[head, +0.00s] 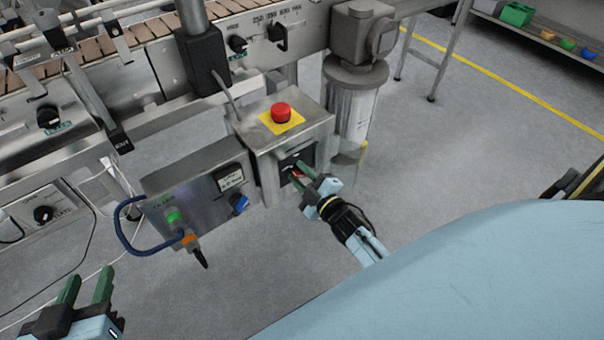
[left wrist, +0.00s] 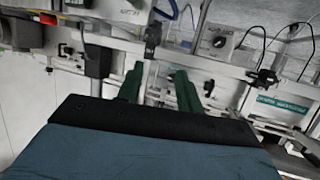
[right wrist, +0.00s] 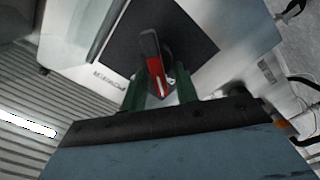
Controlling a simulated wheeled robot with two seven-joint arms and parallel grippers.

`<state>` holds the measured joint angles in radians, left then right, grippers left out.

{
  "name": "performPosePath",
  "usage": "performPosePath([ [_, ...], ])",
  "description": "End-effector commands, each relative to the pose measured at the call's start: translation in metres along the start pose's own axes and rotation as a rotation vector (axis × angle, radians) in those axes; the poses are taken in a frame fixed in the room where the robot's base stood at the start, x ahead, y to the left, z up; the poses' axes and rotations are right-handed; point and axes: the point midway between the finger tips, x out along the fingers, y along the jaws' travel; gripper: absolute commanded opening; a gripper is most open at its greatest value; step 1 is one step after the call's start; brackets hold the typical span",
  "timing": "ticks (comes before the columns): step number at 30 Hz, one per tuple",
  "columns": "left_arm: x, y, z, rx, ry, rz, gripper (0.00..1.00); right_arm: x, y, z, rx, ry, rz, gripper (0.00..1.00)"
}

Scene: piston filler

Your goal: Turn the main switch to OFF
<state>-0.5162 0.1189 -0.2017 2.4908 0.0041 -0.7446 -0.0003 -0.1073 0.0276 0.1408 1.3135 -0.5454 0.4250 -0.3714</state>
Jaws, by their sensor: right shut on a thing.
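The main switch is a red handle (right wrist: 153,62) on a dark square plate (right wrist: 190,35), seen close in the right wrist view. In the head view the plate (head: 291,162) is on the front of a steel box (head: 262,149). My right gripper (head: 297,174) is at that plate with its green fingers on either side of the red handle, shut on it; the fingers also show in the right wrist view (right wrist: 160,88). They partly hide the handle in the head view. My left gripper (head: 86,287) is open and empty at the lower left, away from the box.
A red emergency button (head: 281,113) on a yellow plate tops the box. A control panel (head: 203,197) with a green button, a blue knob and a blue cable stands left of it. The conveyor (head: 110,70) runs behind.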

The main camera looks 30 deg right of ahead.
Motion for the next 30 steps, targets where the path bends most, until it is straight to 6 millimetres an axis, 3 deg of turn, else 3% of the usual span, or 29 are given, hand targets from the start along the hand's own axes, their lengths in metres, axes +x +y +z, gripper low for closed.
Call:
performPosePath([
  [15,-0.002,0.010,-0.052,-0.005,0.320,0.027,0.36,-0.001,-0.009,0.003,-0.456,-0.001,0.000,0.07],
  [30,-0.014,0.016,-0.083,-0.012,0.515,0.042,0.36,-0.001,-0.011,0.004,-0.655,-0.002,-0.001,0.07],
])
